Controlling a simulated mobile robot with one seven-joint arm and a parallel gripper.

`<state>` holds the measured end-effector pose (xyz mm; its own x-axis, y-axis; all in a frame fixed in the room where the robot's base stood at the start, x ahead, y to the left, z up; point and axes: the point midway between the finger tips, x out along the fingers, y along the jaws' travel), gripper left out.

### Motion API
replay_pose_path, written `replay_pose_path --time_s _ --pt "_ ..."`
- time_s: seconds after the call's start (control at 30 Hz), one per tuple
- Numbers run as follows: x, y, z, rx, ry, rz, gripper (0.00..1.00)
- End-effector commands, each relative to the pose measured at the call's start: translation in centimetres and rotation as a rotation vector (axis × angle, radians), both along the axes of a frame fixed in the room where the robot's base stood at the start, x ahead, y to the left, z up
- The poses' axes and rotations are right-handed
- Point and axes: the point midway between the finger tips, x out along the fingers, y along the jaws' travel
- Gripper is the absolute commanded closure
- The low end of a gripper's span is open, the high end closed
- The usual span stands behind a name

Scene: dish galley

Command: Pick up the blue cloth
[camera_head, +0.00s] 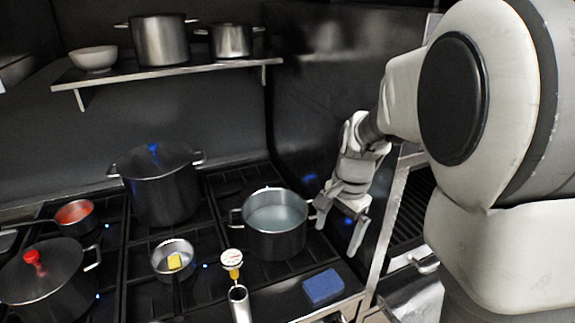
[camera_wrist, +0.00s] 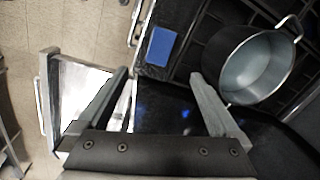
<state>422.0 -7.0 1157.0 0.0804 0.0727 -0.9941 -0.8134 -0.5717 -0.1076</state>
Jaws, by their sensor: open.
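The blue cloth (camera_head: 323,287) is a flat, folded rectangle on the dark front edge of the stove, right of the middle in the head view. It also shows in the wrist view (camera_wrist: 161,46), at the upper middle, beyond my fingertips. My gripper (camera_head: 334,225) is open and empty, above and behind the cloth, beside the right handle of a large pot. In the wrist view my gripper (camera_wrist: 160,78) has its two fingers wide apart, with nothing between them. The cloth is fully visible and apart from the fingers.
The pot of pale liquid (camera_head: 275,222) stands close behind the cloth; it also shows in the wrist view (camera_wrist: 230,85). A small pan with a yellow piece (camera_head: 172,262), a thermometer-like dial (camera_head: 232,259) and a steel cylinder (camera_head: 239,304) are left of the cloth. A dark side wall (camera_head: 325,120) rises behind.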

Motion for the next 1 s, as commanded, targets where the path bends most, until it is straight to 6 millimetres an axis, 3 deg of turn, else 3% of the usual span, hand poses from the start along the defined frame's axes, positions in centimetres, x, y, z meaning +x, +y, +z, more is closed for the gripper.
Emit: replay_pose_path --time_s 0.2,0.47,0.8,1.0 --pt "2.6 -0.6 -1.9 -0.047 0.074 -0.165 0.0" --pt "3.3 -0.8 -4.1 -0.066 0.093 -0.222 0.0" --pt "3.2 -0.8 -11.4 -0.066 0.094 -0.222 0.0" --pt "3.2 -0.7 -14.3 -0.065 0.091 -0.22 0.0"
